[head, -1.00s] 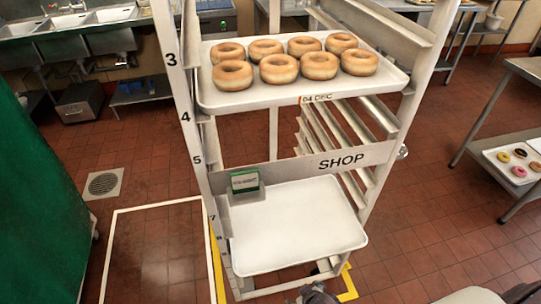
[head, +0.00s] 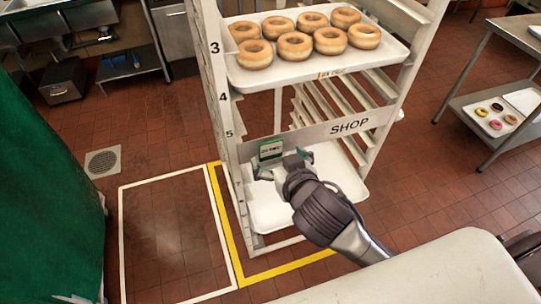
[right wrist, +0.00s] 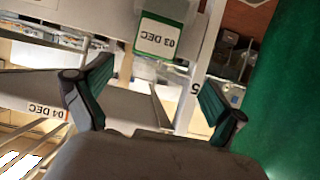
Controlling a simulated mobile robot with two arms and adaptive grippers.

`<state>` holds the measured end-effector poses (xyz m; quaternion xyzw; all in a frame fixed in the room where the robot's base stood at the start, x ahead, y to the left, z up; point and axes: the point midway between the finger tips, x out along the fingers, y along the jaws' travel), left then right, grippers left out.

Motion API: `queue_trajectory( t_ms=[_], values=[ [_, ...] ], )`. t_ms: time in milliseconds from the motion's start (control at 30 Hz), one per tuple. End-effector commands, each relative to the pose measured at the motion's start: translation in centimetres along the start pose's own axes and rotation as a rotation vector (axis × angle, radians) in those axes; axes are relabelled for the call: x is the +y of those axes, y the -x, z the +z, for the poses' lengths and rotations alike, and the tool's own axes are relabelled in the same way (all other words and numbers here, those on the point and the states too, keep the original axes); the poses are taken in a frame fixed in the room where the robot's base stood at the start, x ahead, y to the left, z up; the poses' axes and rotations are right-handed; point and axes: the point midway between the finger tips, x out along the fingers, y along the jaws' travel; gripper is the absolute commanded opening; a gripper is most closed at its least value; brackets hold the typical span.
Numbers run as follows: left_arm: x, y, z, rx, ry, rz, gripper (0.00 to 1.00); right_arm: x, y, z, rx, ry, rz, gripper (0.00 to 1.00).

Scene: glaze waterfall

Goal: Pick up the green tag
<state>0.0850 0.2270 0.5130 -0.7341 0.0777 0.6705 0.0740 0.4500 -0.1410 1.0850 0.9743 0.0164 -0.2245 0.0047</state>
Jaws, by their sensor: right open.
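The green tag (head: 271,150) is a small card with a green border and a white printed face. It hangs at the left end of the rack's SHOP bar (head: 349,126). My right gripper (head: 281,168) is open just in front of and below the tag. In the right wrist view the tag (right wrist: 159,42) appears upside down, beyond and between the spread fingers (right wrist: 155,85). No finger is seen closed on it. My left gripper is not in view.
The rack's upper tray (head: 390,47) holds several ring doughnuts above the gripper. A lower white tray (head: 262,213) sits behind and below it. A green curtain (head: 45,190) hangs at left. A side table (head: 498,70) stands at right. The floor left of the rack is clear.

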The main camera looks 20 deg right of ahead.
Motion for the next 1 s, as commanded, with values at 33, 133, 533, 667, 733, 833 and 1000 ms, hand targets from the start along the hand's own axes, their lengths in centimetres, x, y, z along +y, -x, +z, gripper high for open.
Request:
queue_trajectory(
  t_ms=[33,133,533,667,733,833,1000],
  values=[
    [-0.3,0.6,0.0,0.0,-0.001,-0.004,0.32,0.2,-0.8,-0.5,0.002,0.002,0.004,0.96],
    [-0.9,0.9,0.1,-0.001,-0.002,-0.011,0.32,0.1,-2.3,-0.5,0.002,0.002,0.001,0.96],
    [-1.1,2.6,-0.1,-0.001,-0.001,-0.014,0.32,0.9,-6.3,0.0,0.0,0.005,0.003,0.96],
    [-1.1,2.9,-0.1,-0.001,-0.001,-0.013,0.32,0.8,-8.0,0.1,0.003,0.002,0.0,0.96],
    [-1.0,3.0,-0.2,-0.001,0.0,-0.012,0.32,0.8,-8.5,0.3,0.001,0.001,0.0,0.96],
    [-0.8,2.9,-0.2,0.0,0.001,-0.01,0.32,0.8,-8.7,0.3,0.001,0.0,-0.002,0.96],
    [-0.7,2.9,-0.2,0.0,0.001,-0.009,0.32,0.8,-8.7,0.4,0.002,0.0,-0.002,0.94]
  ],
)
